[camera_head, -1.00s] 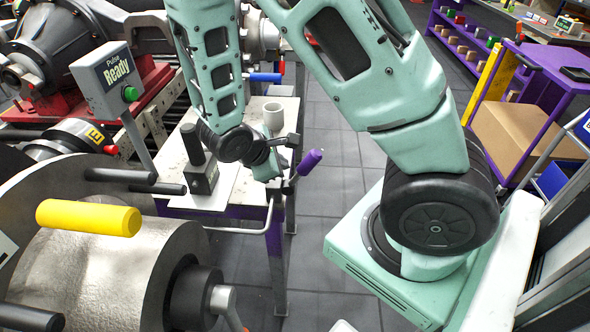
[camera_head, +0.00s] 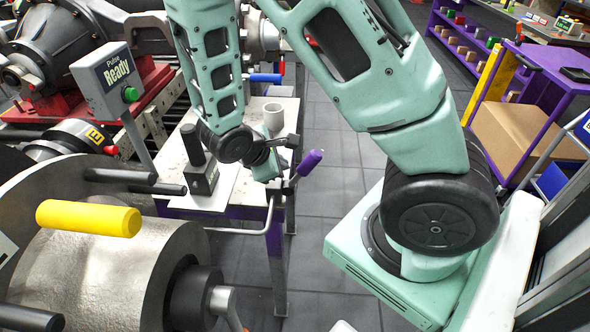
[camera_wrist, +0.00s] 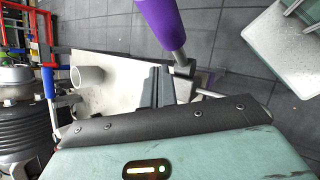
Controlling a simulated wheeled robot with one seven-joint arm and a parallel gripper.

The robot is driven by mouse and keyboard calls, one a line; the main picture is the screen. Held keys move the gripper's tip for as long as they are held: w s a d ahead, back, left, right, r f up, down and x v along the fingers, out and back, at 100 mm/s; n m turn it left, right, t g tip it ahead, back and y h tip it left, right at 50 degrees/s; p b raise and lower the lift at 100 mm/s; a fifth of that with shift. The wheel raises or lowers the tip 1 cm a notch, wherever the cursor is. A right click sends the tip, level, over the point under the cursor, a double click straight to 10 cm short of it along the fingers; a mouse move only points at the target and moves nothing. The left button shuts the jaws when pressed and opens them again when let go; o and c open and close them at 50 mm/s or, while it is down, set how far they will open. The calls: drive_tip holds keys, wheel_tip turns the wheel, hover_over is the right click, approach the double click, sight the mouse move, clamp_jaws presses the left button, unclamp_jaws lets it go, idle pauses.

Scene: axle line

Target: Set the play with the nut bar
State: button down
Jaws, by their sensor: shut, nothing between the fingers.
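A bar with a purple grip (camera_head: 309,162) stands out at the right edge of the small bench, its grip tilted up to the right. The purple grip also shows large at the top middle of the wrist view (camera_wrist: 157,22). I cannot tell for sure whether this is the nut bar. My gripper (camera_head: 275,180) is low over the bench edge, just left of the purple grip's base. Its dark fingers (camera_wrist: 162,88) are together and empty in the wrist view, beside the grip. Whether they touch the bar is unclear.
A steel hub (camera_head: 105,275) with a yellow grip (camera_head: 88,217) and several black rods fills the lower left. A "Pulse Ready" box (camera_head: 103,80) with a green button stands behind. A grey cup (camera_head: 273,115) and black-handled block (camera_head: 200,170) are on the bench (camera_head: 230,195).

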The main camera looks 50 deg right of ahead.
sight(298, 170)
drive_tip(key=shift+f, duration=0.1)
idle(0.6)
drive_tip(key=shift+s+d+f+b, duration=0.2)
drive_tip(key=shift+s+b, duration=0.1)
drive_tip(key=shift+b, duration=0.3)
drive_tip(key=shift+s+d+f+b, duration=0.45)
drive_tip(key=shift+s+b, duration=0.2)
drive_tip(key=shift+b, duration=0.35)
drive_tip(key=shift+s+d+f+b, duration=0.35)
drive_tip(key=shift+s+d+b, duration=0.25)
drive_tip(key=shift+b, duration=0.4)
idle(1.7)
idle(0.4)
drive_tip(key=shift+w+a+r+p, duration=0.35)
drive_tip(key=shift+r+p, duration=0.05)
drive_tip(key=shift+p, duration=0.15)
drive_tip(key=shift+w+a+r+p, duration=0.4)
drive_tip(key=shift+w+a+p, duration=0.1)
drive_tip(key=shift+w+p, duration=0.1)
drive_tip(key=shift+w+a+r+p, duration=0.35)
drive_tip(key=shift+w+a+p, duration=0.1)
drive_tip(key=shift+w+p, duration=0.15)
